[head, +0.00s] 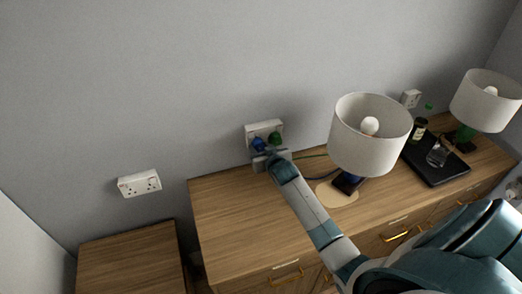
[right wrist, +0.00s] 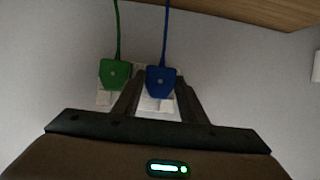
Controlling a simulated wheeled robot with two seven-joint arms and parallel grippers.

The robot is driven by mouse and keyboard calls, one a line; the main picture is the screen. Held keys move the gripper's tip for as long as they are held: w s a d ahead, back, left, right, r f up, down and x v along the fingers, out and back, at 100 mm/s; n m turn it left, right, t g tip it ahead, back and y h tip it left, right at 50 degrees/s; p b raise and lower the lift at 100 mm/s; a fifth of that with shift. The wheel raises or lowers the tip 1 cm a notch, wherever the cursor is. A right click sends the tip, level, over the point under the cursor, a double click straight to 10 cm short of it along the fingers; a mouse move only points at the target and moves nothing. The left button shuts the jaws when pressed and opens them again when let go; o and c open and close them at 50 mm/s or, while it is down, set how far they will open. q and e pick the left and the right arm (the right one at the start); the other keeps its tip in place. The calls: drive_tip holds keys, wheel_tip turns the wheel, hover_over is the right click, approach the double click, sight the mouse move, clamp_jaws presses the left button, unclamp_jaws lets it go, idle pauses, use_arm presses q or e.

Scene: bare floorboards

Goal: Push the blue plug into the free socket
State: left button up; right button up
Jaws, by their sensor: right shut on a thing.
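The blue plug (head: 258,145) is at the left half of a double wall socket (head: 266,126) above the wide dresser. It also shows in the right wrist view (right wrist: 160,82), its blue cord leading away. My right gripper (head: 265,155) is shut on the blue plug, with a finger on each side of it in the right wrist view (right wrist: 159,79). A green plug (head: 275,138) sits in the other half, right beside it; it also shows in the right wrist view (right wrist: 114,74). I cannot tell whether any gap remains behind the blue plug. My left gripper is not in view.
A lamp with a white shade (head: 370,137) and blue base stands right of my arm on the dresser (head: 235,210). A black tray (head: 440,165) with a bottle and glass, and a green-based lamp (head: 485,103), stand farther right.

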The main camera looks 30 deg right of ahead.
drive_tip(key=shift+w+d, duration=0.15)
drive_tip(key=shift+w, duration=0.4)
drive_tip(key=o, duration=1.4)
drive_tip(key=shift+c, duration=0.2)
drive_tip(key=shift+s, duration=0.2)
drive_tip(key=b+v, duration=0.4)
drive_tip(key=v, duration=1.3)
drive_tip(key=shift+b, duration=0.35)
